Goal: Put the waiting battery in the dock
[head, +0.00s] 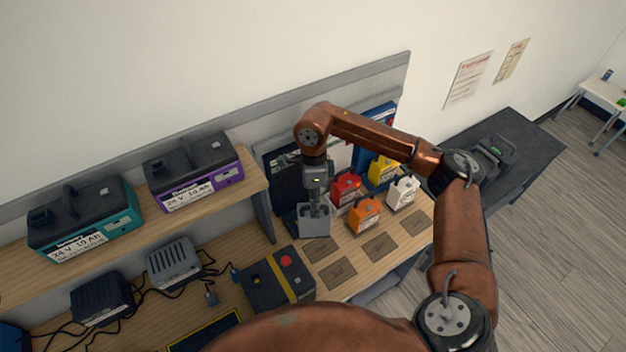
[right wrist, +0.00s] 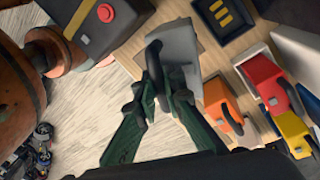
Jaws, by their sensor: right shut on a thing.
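My right gripper (head: 316,205) is shut on the handle of a grey battery (head: 314,221). In the right wrist view the green fingers (right wrist: 160,92) meet at the dark handle, and the grey battery (right wrist: 183,52) hangs past them, partly hidden. The battery is over the wooden bench, near its back. A dark square with yellow contact strips (right wrist: 224,18), which looks like the dock, lies just beyond the battery in the wrist view. I cannot tell whether the battery touches the bench. My left gripper is not in view.
Red (head: 346,187), orange (head: 364,214), yellow (head: 382,170) and white (head: 402,191) batteries stand to the right. A dark box with a red button (head: 277,280) is at front left. Brown square pads (head: 380,247) lie bare in front. A shelf (head: 150,240) holds two large packs.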

